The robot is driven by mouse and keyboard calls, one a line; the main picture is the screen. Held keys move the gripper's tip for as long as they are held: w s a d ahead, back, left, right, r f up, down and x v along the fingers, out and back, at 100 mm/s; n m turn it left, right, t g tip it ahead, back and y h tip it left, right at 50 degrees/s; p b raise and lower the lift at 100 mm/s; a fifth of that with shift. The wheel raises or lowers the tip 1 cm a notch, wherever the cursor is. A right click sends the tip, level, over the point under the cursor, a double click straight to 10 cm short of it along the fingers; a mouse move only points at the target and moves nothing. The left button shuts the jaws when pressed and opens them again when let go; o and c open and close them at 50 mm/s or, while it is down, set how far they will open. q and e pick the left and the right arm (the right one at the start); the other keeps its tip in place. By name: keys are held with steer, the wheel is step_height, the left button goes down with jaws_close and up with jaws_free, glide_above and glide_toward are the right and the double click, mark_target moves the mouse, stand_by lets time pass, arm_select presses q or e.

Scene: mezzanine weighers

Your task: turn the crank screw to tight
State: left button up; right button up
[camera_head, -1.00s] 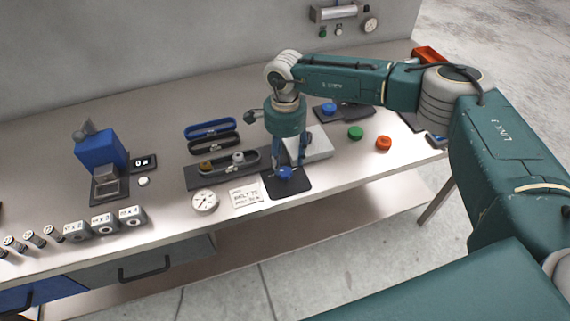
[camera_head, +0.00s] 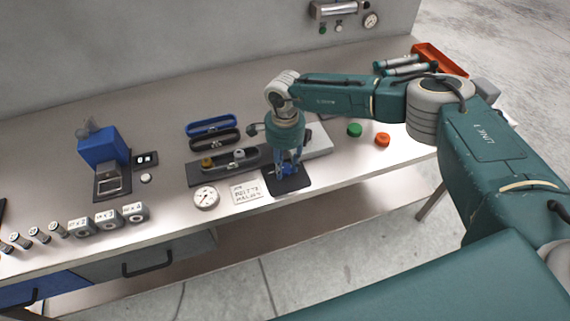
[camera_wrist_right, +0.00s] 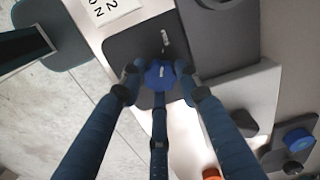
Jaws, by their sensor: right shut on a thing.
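A blue round knob (camera_wrist_right: 160,74), which seems to be the crank screw, stands on a dark square plate (camera_wrist_right: 120,50) near the table's front edge. A small pale mark shows on the plate just beyond the knob. In the head view the plate (camera_head: 291,187) shows, and the knob is mostly covered by the fingers. My right gripper (camera_head: 288,169) points down over the plate. In the right wrist view its fingers (camera_wrist_right: 157,80) are closed around the knob's sides. My left gripper is not in view.
A lettered card (camera_head: 247,192) and a dial gauge (camera_head: 207,197) lie left of the plate. A dark tray (camera_head: 194,173) with small knobs lies behind them. A pale block (camera_head: 318,142) is close behind my right gripper.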

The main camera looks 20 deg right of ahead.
steer(key=shift+f+m+b, duration=0.1)
steer(key=shift+m+b, duration=0.45)
steer(key=shift+m, duration=0.15)
steer(key=m+b, duration=0.2)
steer(key=m, duration=0.1)
steer(key=m+b, duration=0.2)
steer(key=m, duration=0.2)
steer(key=shift+w, duration=0.1)
steer(key=m+b, duration=0.2)
steer(key=m, duration=0.1)
steer(key=shift+m, duration=0.3)
steer(key=m+b, duration=0.3)
steer(key=m, duration=0.6)
steer(key=m+b, duration=0.1)
steer(key=m, duration=0.1)
steer(key=shift+r+m, duration=0.2)
steer(key=shift+m, duration=0.2)
steer(key=shift+b, duration=0.3)
